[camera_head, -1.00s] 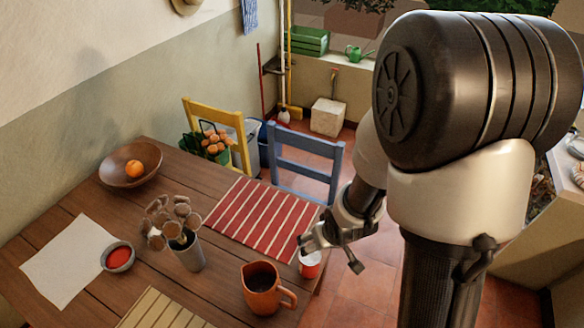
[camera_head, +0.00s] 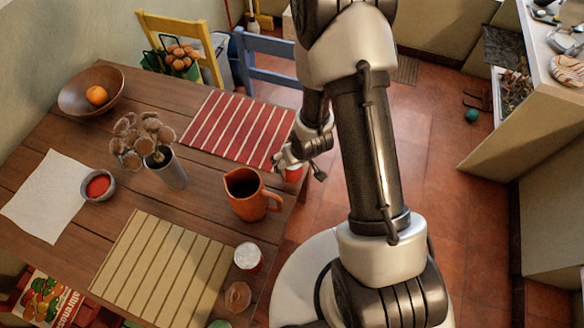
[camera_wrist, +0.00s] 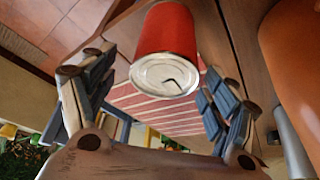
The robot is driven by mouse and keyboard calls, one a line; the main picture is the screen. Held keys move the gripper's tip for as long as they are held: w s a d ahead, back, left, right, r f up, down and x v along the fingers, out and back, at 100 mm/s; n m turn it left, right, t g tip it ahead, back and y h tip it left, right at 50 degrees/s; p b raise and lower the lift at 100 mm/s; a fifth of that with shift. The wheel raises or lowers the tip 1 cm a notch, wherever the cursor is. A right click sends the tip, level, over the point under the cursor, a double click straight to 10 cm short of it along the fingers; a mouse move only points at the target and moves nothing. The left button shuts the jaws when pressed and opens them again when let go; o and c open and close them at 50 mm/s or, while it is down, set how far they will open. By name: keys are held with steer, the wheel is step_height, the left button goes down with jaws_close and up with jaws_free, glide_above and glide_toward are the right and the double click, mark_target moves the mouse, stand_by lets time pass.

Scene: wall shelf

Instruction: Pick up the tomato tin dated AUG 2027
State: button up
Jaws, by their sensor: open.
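A red tin (camera_head: 293,174) stands at the table's right edge, beside the striped red mat, partly hidden by my gripper (camera_head: 286,157). In the wrist view the red tin (camera_wrist: 167,32) shows between and beyond the spread fingers of my gripper (camera_wrist: 158,85). Its silver lid faces the camera and bears a dark mark. I cannot read a date on it. The fingers are open, with gaps on both sides of the tin. A second tin (camera_head: 248,257), with a pale lid and some red on its side, stands nearer, by the beige mat; its date is not legible.
An orange jug (camera_head: 245,197) stands close to the red tin and looms at the right of the wrist view (camera_wrist: 295,75). A grey vase (camera_head: 170,170) of dried stems, a small red-filled bowl (camera_head: 98,186) and a wooden bowl (camera_head: 90,92) are farther left.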

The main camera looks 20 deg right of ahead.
steer(key=b+x, duration=0.1)
steer(key=x, duration=0.4)
steer(key=shift+s+a+f+b, duration=0.15)
steer(key=shift+s+f+b, duration=0.05)
steer(key=shift+b, duration=0.2)
steer(key=c, duration=1.5)
